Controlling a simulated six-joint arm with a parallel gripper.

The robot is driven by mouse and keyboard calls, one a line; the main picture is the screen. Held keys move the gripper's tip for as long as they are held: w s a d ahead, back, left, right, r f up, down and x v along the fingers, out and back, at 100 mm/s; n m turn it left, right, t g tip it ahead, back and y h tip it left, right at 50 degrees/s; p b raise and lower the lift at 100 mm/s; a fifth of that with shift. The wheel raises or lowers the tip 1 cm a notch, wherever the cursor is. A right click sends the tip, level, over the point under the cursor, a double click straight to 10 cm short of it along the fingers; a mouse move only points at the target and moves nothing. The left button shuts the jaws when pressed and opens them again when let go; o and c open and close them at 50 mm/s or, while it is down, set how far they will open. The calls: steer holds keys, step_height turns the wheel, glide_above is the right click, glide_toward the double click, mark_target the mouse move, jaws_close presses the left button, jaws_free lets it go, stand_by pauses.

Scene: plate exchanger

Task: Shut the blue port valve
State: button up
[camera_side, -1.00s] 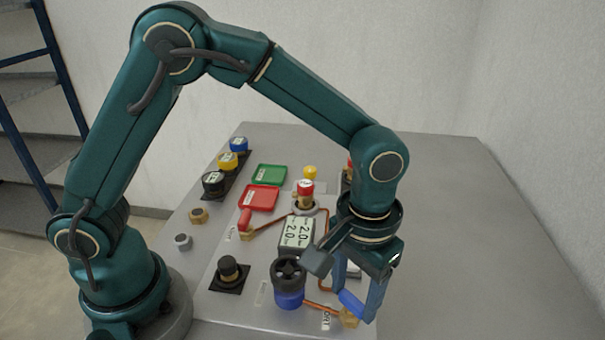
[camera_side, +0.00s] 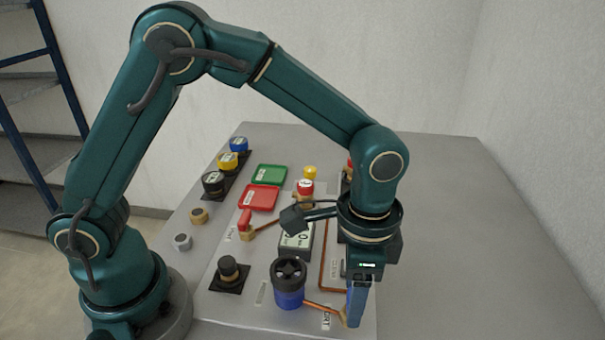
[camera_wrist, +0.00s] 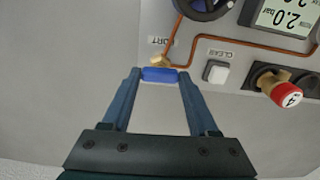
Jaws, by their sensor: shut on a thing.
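The blue port valve shows in the wrist view as a small brass body with a blue handle (camera_wrist: 160,74). A "PORT" label sits beside it on the panel. My gripper (camera_wrist: 159,75) has its two blue-grey fingers at the two ends of the handle, shut on it. In the side view my gripper (camera_side: 355,308) points down at the panel's front right. There its fingers line up and hide the blue handle and most of the brass body.
A blue pump with a dark handwheel (camera_side: 289,280) stands just left of my gripper. A display box (camera_side: 296,241) stands behind it. The table at right (camera_side: 470,250) is clear.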

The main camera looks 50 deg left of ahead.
steer(key=shift+m, duration=0.3)
stand_by(0.4)
steer(key=o, duration=1.4)
steer(key=shift+r, duration=0.15)
steer(key=shift+r, duration=2.45)
